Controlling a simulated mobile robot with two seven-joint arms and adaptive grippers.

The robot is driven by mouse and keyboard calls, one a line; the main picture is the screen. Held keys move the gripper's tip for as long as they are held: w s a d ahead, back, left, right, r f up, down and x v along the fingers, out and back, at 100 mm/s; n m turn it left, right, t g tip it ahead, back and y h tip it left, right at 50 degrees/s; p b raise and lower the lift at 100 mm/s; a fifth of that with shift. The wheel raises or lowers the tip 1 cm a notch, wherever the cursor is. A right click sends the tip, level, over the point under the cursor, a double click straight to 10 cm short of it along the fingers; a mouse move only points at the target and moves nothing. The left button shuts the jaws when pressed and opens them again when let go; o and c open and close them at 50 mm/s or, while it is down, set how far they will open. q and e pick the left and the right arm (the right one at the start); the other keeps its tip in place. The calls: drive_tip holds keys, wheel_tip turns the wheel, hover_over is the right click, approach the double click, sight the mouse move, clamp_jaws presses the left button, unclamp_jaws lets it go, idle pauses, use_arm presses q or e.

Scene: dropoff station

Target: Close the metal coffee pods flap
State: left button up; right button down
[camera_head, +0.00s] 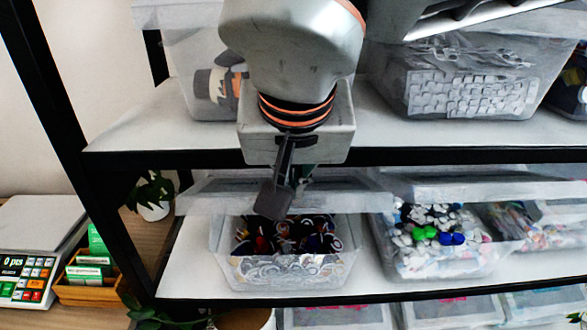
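A clear bin (290,274) on the lower shelf holds dark, shiny, multicoloured pods, which look like the metal coffee pods. Its translucent flap (345,201) is raised, so the front of the bin is open and the pods show below it. One gripper (277,199), seemingly my right one, points down in front of the flap, just above the pods. It covers the middle of the flap. Its fingers are seen nearly edge-on, and I cannot tell whether they touch the flap or how far apart they are. My other gripper is not in view.
A second bin (450,262) with white, green and blue items stands to the right under its own flap. More bins, including one with white pieces (470,92), stand on the upper shelf (135,130). A scale (28,272) and a wooden box (88,292) are at the left.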

sight(293, 209)
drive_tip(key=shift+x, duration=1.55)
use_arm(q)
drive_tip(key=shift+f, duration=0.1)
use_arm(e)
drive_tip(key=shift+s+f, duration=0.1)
use_arm(q)
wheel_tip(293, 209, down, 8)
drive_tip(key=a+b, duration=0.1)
drive_tip(key=b, duration=0.8)
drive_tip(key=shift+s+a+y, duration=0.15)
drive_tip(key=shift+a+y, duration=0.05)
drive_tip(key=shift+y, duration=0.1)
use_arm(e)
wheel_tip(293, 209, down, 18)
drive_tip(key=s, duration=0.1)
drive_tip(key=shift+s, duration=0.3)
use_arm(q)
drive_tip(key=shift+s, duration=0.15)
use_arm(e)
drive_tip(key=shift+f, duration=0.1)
